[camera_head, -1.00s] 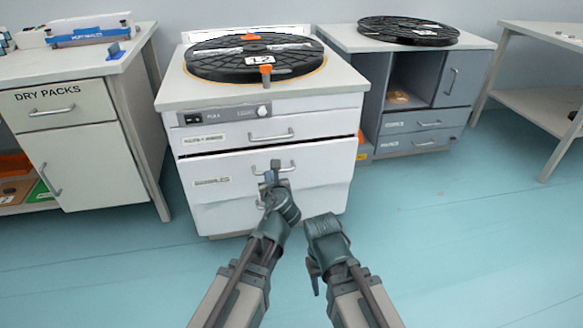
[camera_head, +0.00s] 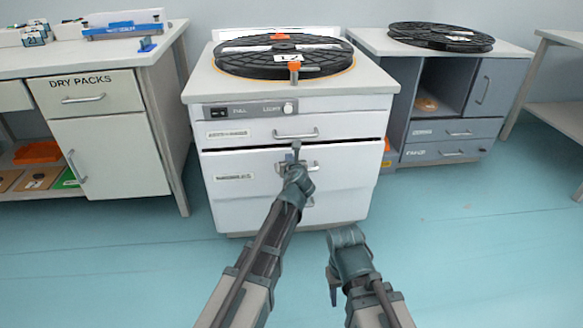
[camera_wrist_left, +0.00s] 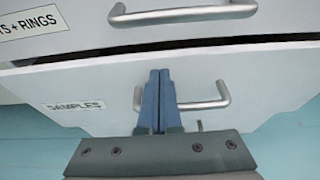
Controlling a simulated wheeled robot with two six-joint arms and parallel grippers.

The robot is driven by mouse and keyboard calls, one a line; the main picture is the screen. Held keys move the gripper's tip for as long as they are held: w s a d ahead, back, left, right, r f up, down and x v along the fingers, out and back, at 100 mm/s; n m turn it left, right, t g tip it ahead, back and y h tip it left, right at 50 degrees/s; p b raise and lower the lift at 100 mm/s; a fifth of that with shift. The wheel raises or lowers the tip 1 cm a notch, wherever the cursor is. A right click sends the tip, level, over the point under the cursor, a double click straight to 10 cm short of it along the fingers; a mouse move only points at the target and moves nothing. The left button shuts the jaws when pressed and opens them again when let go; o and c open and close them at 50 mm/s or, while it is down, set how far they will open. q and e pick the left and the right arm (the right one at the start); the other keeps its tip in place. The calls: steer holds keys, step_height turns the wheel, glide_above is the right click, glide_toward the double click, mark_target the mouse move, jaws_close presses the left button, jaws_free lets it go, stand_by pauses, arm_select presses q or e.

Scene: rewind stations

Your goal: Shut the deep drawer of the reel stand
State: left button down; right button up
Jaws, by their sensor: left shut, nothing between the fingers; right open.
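The reel stand (camera_head: 236,139) is a white cabinet with a black reel on top. Its lower drawer front, labelled SAMPLES (camera_head: 235,200), stands slightly out, with a dark gap along its top edge. The SAMPLES drawer also shows in the left wrist view (camera_wrist_left: 255,112), with a bar handle (camera_wrist_left: 208,105). My left gripper (camera_head: 295,152) is shut and empty at this handle; its blue fingers (camera_wrist_left: 158,76) overlap the handle in the wrist view. Whether they touch the front is unclear. My right gripper (camera_head: 347,240) hangs lower right, away from the drawer; its fingertips are hard to see.
A shallow upper drawer (camera_head: 350,129) of the stand looks closed. A grey cabinet (camera_head: 428,131) stands close on the right, a DRY PACKS bench (camera_head: 105,150) on the left. The blue floor (camera_head: 460,240) to the front right is clear.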

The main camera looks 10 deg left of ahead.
mark_target(287, 148)
arm_select(q)
steer(key=shift+w+a, duration=0.25)
steer(key=shift+w, duration=0.55)
steer(key=shift+w+a+r, duration=0.1)
steer(key=shift+w+a, duration=0.2)
steer(key=shift+w, duration=0.65)
steer(key=shift+w+a, duration=0.25)
steer(key=shift+w, duration=0.65)
steer(key=s, duration=0.2)
steer(key=s+d, duration=0.1)
steer(key=s, duration=0.2)
steer(key=shift+d, duration=0.15)
steer(key=p+v, duration=0.3)
steer(key=v, duration=0.6)
steer(key=shift+s, duration=0.2)
steer(key=shift+d, duration=0.1)
